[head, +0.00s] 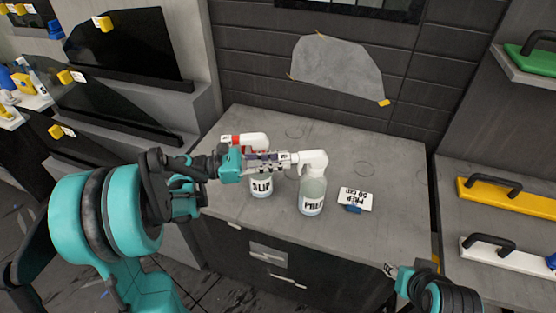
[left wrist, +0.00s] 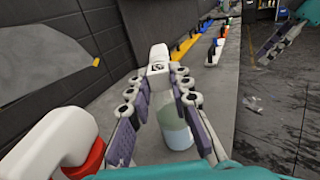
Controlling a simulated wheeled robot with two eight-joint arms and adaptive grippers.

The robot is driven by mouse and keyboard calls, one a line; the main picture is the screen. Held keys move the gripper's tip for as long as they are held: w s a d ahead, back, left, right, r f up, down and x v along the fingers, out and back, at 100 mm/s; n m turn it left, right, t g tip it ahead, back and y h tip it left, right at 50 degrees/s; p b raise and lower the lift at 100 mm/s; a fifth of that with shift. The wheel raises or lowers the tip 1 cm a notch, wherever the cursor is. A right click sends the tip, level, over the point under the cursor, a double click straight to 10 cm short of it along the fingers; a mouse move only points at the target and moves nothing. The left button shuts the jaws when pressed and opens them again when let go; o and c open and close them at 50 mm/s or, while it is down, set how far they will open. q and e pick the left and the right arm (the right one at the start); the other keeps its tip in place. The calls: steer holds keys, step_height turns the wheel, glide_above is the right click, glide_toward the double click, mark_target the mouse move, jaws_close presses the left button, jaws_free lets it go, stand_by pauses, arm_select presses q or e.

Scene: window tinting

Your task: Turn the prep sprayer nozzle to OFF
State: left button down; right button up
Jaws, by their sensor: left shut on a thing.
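The PREP sprayer (head: 312,193) stands upright on the grey counter, a clear bottle with a white spray head (head: 314,160). My left gripper (head: 288,160) reaches in from the left and is shut on its nozzle. The left wrist view shows the fingers (left wrist: 159,80) closing on both sides of the white nozzle (left wrist: 158,68), which has a small dark mark on its face that I cannot read. The bottle (left wrist: 175,125) shows below the fingers. My right gripper (head: 391,270) is partly in view at the lower right, apart from the sprayer; its jaws are unclear.
The SLIP sprayer (head: 261,186), with a red collar, stands left of the PREP sprayer, partly behind my left gripper. A white card with a blue clip (head: 355,200) lies to the right. The counter (head: 395,160) is clear behind. Squeegee-like tools sit on the right shelf (head: 455,240).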

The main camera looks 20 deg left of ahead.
stand_by(0.3)
arm_select(q)
steer(key=c, duration=1.4)
jaws_free()
steer(key=shift+o, duration=0.2)
steer(key=shift+a, duration=0.1)
steer(key=v, duration=1.1)
steer(key=shift+s+a, duration=0.2)
steer(key=shift+a, duration=0.15)
